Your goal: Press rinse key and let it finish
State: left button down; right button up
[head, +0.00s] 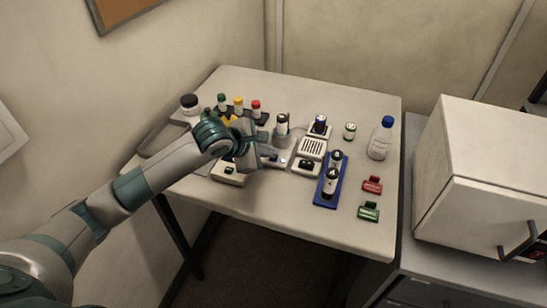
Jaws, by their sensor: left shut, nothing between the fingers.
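My left arm comes in from the left and its gripper (250,160) is over the left middle of the table, shut and empty. A small pale device with a green-marked top (229,171) lies just left of the fingers. Another small light unit with a dark spot (276,160) lies just to their right. A pale unit with a black top (307,166) stands farther right, by a slotted white box (312,147). I cannot tell which of these carries the rinse key, or whether the fingers touch anything. My right gripper is not in view.
Bottles with green, yellow and red caps (239,104) stand behind my wrist. Red (372,185) and green (369,212) clips and a blue-capped bottle (380,139) are at the right. The table's front strip (275,205) is clear.

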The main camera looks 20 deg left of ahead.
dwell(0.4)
pick_arm(q)
jog(key=shift+r, duration=0.75)
jog(key=shift+r+p, duration=1.2)
jog(key=shift+r, duration=1.3)
